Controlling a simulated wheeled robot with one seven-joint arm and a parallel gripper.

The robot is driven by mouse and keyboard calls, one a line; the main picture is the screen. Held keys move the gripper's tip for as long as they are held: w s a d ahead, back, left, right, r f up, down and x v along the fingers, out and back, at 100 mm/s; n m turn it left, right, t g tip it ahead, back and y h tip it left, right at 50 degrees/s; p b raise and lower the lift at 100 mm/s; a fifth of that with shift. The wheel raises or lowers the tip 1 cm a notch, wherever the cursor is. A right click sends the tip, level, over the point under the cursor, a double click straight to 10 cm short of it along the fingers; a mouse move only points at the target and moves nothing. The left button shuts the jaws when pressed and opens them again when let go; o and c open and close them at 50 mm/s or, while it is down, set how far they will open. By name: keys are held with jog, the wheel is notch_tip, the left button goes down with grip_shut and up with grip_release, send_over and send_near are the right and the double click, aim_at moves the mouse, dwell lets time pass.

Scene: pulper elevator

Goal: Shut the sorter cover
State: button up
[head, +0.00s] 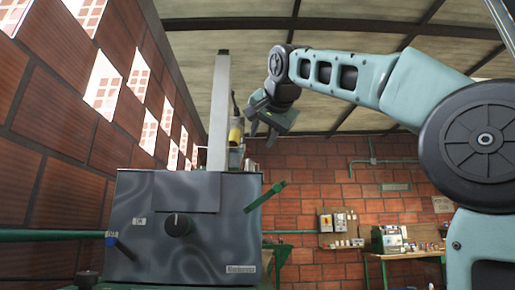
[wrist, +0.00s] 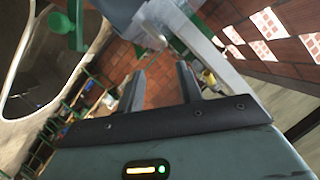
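The sorter (head: 185,235) is a dark grey metal box at the left of the head view, with a black knob on its front. A pale upright panel (head: 219,110), seen nearly edge-on, stands above its top; it looks like the sorter cover, raised open. My gripper (head: 262,135) is in the air to the right of this panel, apart from it in the picture. In the wrist view, the two fingers of my gripper (wrist: 161,88) are spread with nothing between them. The sorter (wrist: 150,14) shows at the top there, with the pale panel (wrist: 235,82) slanting down to the right.
A green lever (head: 265,197) sticks out at the sorter's right side. A yellow cylindrical part (head: 236,132) is behind the panel. A brick wall (head: 60,120) runs along the left. A green-legged workbench (head: 405,256) stands at the far right.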

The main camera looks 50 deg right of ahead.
jog(key=shift+v, duration=1.2)
